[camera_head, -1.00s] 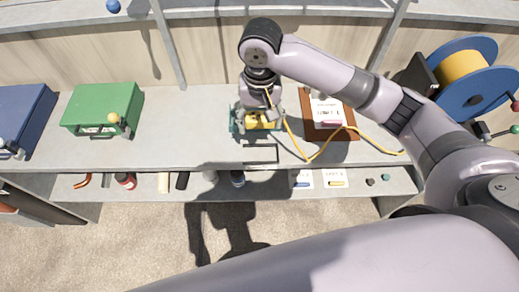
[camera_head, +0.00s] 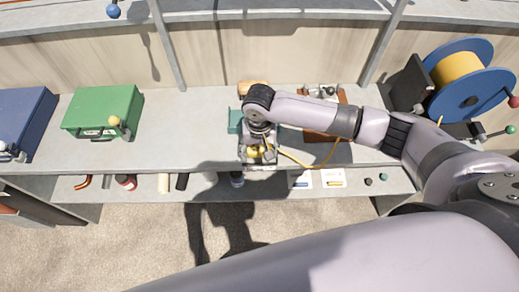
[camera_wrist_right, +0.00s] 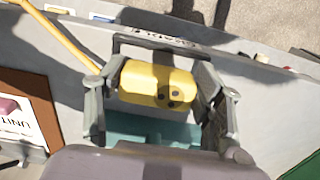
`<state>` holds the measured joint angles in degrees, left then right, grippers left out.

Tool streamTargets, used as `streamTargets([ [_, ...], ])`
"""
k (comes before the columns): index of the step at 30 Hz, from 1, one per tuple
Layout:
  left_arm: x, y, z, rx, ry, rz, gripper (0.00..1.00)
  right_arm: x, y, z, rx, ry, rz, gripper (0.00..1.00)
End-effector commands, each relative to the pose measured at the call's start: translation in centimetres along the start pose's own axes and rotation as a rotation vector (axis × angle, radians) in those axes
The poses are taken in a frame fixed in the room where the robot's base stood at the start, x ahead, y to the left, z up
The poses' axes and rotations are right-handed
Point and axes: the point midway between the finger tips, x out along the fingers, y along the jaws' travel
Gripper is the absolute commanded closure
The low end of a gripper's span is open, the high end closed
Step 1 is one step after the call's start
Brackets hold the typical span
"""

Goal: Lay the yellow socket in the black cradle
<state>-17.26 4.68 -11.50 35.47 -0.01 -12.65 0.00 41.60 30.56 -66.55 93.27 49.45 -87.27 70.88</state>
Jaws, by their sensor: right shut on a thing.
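My right gripper (camera_head: 258,154) is shut on the yellow socket (camera_wrist_right: 157,84), which also shows small between the fingers in the head view (camera_head: 254,152). The socket has dark holes on its face, and a yellow cord runs from it. The black cradle (camera_wrist_right: 150,43) shows as a dark frame just beyond the socket in the wrist view, near the bench's front edge. The socket and fingers hide part of it. I cannot tell whether the socket touches the cradle. My left gripper is not in view.
A teal holder (camera_head: 235,120) stands behind the gripper. A brown board (camera_head: 340,97) lies to the right, under my arm. A green case (camera_head: 103,108) and a blue case (camera_head: 22,115) stand left. A cord reel (camera_head: 470,85) stands far right. Bench between green case and holder is clear.

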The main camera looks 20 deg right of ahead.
Motion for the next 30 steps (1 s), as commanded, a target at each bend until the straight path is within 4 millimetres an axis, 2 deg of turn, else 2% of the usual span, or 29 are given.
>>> streamTargets([
  [19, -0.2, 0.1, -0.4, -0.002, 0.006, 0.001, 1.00, 1.1, -0.1, 0.0, -0.001, 0.000, -0.001, 0.69],
  [20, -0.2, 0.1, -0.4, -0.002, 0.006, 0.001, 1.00, 1.1, 0.0, 0.0, -0.001, 0.000, 0.000, 0.36],
  [28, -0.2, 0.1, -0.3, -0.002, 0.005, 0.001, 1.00, 1.1, 0.0, 0.0, 0.000, 0.000, 0.000, 0.18],
  [30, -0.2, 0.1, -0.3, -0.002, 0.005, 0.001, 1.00, 1.1, 0.0, 0.0, 0.000, 0.000, 0.000, 0.18],
])
